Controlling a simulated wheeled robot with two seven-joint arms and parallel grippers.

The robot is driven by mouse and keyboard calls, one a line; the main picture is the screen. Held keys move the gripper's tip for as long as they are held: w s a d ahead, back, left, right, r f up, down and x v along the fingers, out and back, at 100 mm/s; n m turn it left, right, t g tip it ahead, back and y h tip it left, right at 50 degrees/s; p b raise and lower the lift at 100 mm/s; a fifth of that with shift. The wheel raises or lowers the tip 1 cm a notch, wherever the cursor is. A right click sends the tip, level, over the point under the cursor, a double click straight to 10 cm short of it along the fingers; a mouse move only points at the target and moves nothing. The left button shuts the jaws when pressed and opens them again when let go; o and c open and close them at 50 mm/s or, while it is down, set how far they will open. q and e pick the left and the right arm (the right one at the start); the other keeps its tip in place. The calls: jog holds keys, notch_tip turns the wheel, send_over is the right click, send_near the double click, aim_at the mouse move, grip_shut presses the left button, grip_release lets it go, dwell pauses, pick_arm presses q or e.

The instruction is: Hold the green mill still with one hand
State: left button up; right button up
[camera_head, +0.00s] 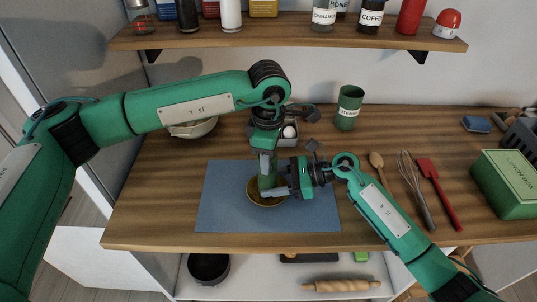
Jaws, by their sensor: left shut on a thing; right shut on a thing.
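The green mill (267,172) stands upright over a round yellow-brown dish (252,198) on the blue mat (220,205). My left gripper (266,148) comes down from above and is shut on the mill's top, which it mostly hides. My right gripper (285,187) reaches in from the right, lower down, and is shut on the mill's body. The mill's base is partly hidden by the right gripper, so I cannot tell whether it touches the dish.
A pale bowl (195,130) and a small tray with an egg-like item (290,132) lie behind. A green canister (349,108), wooden spoon (377,162), whisk (415,185), red spatula (440,190) and green box (508,185) stand or lie to the right. A shelf (290,33) crosses above.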

pick_arm(q)
jog(key=m, duration=0.6)
jog(key=shift+m, duration=0.3)
dwell(0.5)
jog(key=o, duration=1)
jog(key=shift+r, duration=0.1)
notch_tip(320, 180, up, 12)
